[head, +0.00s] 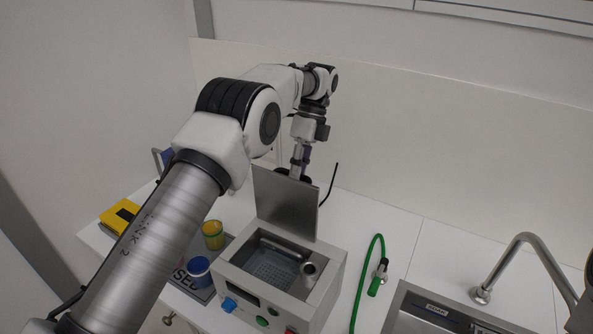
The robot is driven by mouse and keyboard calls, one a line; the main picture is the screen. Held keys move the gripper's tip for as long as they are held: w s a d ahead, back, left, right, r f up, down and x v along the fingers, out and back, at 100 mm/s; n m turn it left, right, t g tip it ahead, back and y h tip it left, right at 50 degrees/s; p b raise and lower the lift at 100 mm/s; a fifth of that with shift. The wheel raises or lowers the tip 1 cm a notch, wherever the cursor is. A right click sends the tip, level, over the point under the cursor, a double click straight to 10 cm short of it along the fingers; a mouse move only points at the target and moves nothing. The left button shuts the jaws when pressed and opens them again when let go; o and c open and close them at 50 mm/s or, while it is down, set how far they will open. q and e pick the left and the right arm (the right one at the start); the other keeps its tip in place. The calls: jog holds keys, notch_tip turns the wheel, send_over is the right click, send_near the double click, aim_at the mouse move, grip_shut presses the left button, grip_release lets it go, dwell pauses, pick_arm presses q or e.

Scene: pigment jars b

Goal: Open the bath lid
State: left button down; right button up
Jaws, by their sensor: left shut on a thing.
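The bath (332,290) is a pale box with a metal basin inside and knobs on its front. Its grey metal lid (285,203) stands upright at the back edge, so the basin is uncovered. My left arm reaches over from the left, and my left gripper (294,177) is at the far side of the lid's top. It is shut on the lid, though the lid hides the fingertips and the point of contact. My right gripper is not in view.
A yellow box (119,216) is at the far left.

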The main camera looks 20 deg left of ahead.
pick_arm(q)
jog(key=shift+s+f, duration=0.1)
jog(key=shift+f, duration=0.25)
jog(key=c, duration=1.1)
grip_release()
jog(key=shift+c, duration=0.2)
jog(key=shift+w, duration=0.25)
jog(key=shift+s+r, duration=0.1)
jog(key=shift+r, duration=0.1)
